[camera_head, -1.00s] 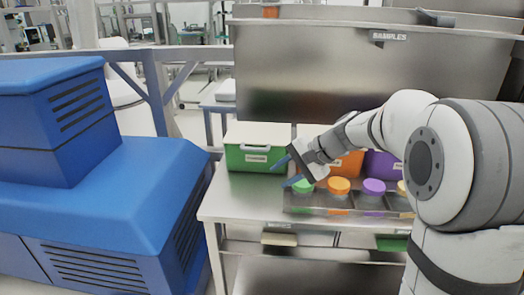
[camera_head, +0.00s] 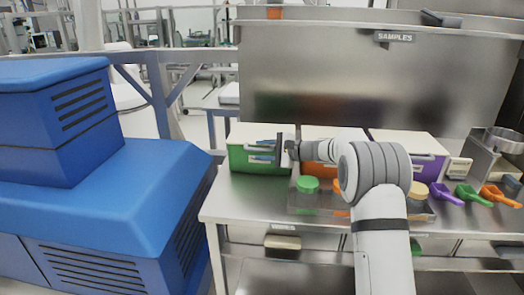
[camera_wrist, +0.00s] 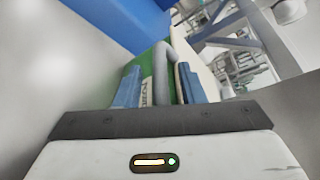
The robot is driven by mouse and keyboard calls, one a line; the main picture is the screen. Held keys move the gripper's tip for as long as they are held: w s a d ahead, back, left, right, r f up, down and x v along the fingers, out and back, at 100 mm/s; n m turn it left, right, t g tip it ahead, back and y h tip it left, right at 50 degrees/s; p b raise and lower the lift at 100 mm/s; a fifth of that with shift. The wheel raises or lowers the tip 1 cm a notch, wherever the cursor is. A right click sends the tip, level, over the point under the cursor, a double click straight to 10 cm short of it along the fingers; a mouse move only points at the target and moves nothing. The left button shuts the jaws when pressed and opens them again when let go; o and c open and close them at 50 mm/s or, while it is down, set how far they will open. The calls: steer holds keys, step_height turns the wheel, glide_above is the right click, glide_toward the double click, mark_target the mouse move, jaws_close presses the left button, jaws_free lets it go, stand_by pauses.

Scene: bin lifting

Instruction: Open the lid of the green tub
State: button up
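The green tub (camera_head: 238,162) stands at the left end of the steel bench with its white lid (camera_head: 250,130) on and closed. My gripper (camera_head: 262,151) is at the tub's front, its blue fingers one above the other and pointing left. In the wrist view, my gripper (camera_wrist: 158,88) is open, with the tub's grey handle (camera_wrist: 163,70) between the two fingers. Gaps show between the fingers and the handle. The green tub wall (camera_wrist: 137,68) with its white label and the pale lid (camera_wrist: 190,58) show behind the fingers.
The orange tub (camera_head: 312,173) and purple tub (camera_head: 433,163) stand to the right. A tray (camera_head: 300,203) of colored-lid jars lies in front, below my arm. Several scoops (camera_head: 470,193) lie at right. A large steel bin (camera_head: 340,80) hangs above. Blue equipment (camera_head: 110,190) stands left.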

steer(key=shift+x, duration=0.8)
steer(key=shift+c, duration=0.6)
jaws_close()
